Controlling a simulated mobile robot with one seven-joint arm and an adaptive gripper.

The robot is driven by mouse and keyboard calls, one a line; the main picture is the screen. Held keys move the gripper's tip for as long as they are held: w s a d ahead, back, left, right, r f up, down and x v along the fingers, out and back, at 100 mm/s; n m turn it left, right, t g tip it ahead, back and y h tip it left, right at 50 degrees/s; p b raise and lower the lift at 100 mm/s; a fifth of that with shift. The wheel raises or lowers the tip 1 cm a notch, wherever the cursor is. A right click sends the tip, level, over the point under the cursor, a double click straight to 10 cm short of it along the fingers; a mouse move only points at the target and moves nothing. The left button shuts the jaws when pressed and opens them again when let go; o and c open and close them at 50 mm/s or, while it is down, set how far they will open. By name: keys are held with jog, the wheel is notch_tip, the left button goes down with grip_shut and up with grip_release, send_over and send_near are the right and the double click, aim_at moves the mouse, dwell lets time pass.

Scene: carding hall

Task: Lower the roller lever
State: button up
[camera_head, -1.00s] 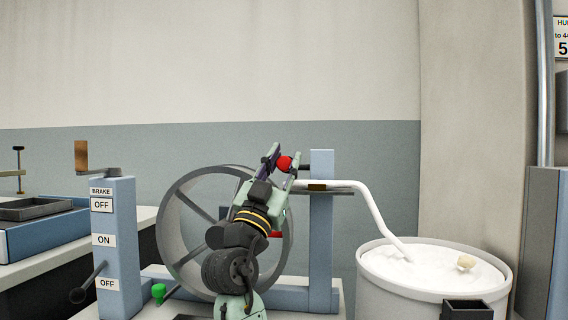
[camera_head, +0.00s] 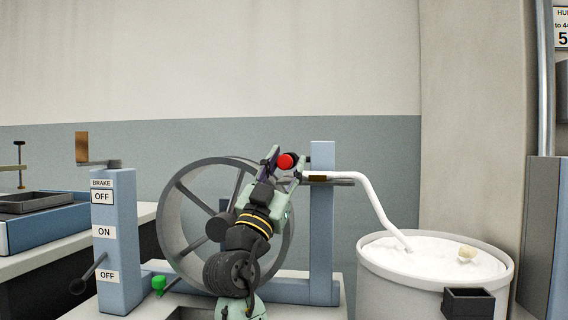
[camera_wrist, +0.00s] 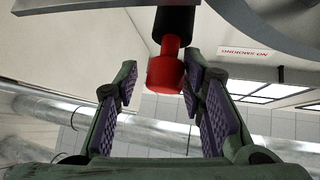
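A red knob (camera_head: 285,161) sits on a short black shaft at the upper right of the big grey wheel, close to the blue post (camera_head: 322,220); I take it to be the roller lever's end. My gripper (camera_head: 287,156) reaches up in front of the wheel with its fingers on both sides of the knob. In the wrist view the red knob (camera_wrist: 165,74) hangs from its black shaft between the purple-padded fingers of my gripper (camera_wrist: 160,88). The fingers are apart, with a clear gap on the left; the right finger is very near the knob, and contact cannot be told.
The grey spoked wheel (camera_head: 178,210) stands behind my arm. A blue brake post (camera_head: 118,245) with OFF and ON labels, a crank and a dark lever (camera_head: 80,285) is at left. A white pipe (camera_head: 370,195) runs into a white tub (camera_head: 400,285) at right.

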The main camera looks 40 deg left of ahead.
jog(key=shift+o, duration=0.9)
jog(key=shift+r, duration=0.1)
jog(key=shift+s, duration=0.1)
jog(key=shift+s, duration=0.2)
jog(key=v, duration=1.1)
jog(key=shift+s+f, duration=0.15)
jog(key=shift+f, duration=0.15)
jog(key=shift+d, duration=0.1)
